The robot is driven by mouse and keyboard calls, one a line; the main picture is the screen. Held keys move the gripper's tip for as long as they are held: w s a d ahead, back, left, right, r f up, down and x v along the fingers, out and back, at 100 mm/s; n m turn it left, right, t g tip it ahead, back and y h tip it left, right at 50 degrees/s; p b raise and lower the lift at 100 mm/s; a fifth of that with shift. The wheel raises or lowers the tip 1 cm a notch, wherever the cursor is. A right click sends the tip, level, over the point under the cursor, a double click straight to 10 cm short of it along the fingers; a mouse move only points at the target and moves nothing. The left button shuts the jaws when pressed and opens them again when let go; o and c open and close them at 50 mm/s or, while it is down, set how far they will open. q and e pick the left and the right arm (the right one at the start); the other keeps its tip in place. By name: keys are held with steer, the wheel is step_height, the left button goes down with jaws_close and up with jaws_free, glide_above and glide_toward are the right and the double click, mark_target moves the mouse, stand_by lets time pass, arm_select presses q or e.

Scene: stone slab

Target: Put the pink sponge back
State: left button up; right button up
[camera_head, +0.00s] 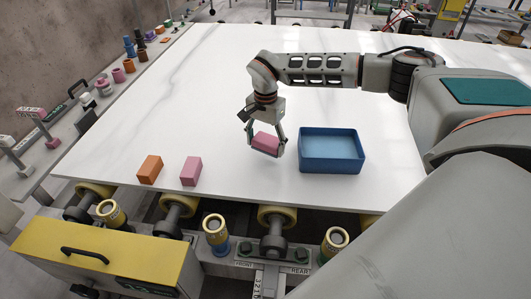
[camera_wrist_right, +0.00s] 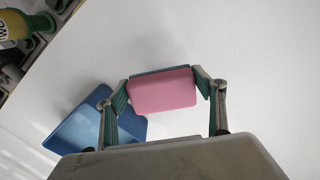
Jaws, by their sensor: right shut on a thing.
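My right gripper (camera_head: 266,149) is shut on a pink sponge (camera_head: 265,141), a rounded block held between its two fingers above the white slab, left of the blue tray. In the right wrist view the sponge (camera_wrist_right: 162,93) sits between both fingertips, pink on its broad face with a darker grey-blue edge behind. The blue tray (camera_head: 331,168) is open-topped and looks empty; part of it shows in the wrist view (camera_wrist_right: 72,132) behind the left finger. I cannot tell the exact height of the sponge. My left gripper is not in view.
A second pink block (camera_head: 190,171) and an orange block (camera_head: 150,169) lie near the white slab's (camera_head: 210,105) front left edge. The slab's middle and back are clear. Rollers and a yellow box (camera_head: 105,254) lie beyond its front edge.

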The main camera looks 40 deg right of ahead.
mark_target(265, 152)
steer(key=shift+f, duration=2)
steer(key=shift+f, duration=0.1)
steer(key=o, duration=1)
step_height(265, 152, up, 12)
steer(key=shift+r, duration=0.1)
steer(key=shift+s, duration=0.15)
